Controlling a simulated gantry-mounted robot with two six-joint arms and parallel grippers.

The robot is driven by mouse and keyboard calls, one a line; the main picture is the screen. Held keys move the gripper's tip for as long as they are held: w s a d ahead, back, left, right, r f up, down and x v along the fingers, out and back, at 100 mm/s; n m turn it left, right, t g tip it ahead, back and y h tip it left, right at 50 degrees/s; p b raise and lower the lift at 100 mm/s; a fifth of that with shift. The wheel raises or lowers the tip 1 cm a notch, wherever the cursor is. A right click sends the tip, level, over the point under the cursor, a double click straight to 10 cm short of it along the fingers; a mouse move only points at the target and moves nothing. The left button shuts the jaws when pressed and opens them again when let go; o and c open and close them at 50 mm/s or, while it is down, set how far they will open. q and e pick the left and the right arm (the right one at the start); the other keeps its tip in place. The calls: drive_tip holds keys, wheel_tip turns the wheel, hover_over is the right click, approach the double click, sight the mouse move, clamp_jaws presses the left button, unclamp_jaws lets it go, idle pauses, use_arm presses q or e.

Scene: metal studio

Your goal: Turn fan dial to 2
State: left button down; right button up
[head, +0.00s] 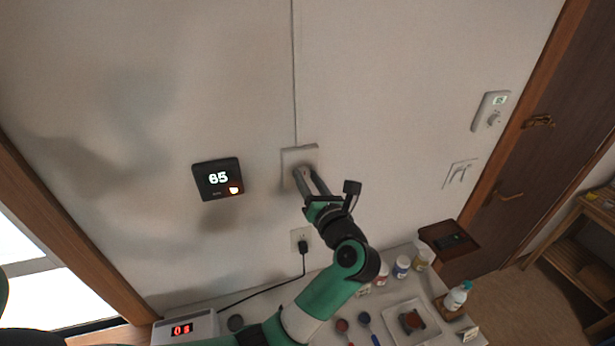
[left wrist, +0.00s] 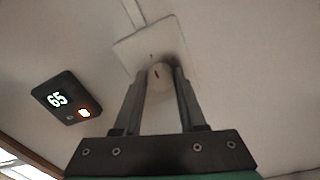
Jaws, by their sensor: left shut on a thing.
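The plate also shows in the left wrist view (left wrist: 134,48). My left gripper (head: 305,182) reaches up to the plate, and in the left wrist view its two fingers (left wrist: 160,82) stand on either side of the dial, shut on it. The red mark points roughly upward in that view. Any numbers around the dial are too small to read. My right gripper is not in view.
A black thermostat (head: 218,179) reading 65 is on the wall left of the plate. An outlet with a black plug (head: 303,245) is below. A counter with bottles (head: 457,296), jars and a tray (head: 391,322) stands underneath. A white wall control (head: 490,111) is at right.

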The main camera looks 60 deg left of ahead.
use_arm(q)
drive_tip(key=m+p, duration=0.7)
drive_tip(key=shift+r+m, duration=0.2)
drive_tip(key=shift+m, duration=0.1)
drive_tip(key=shift+f+m+y+p, duration=0.15)
drive_tip(key=shift+m+y+p, duration=0.15)
drive_tip(key=shift+m+p, duration=0.85)
drive_tip(key=shift+f+m+t+p, duration=0.15)
drive_tip(key=shift+m+t+p, duration=0.25)
drive_tip(key=shift+m+p, duration=0.4)
drive_tip(key=shift+c, duration=2.4)
unclamp_jaws()
drive_tip(key=shift+f, duration=0.1)
drive_tip(key=shift+d, duration=0.1)
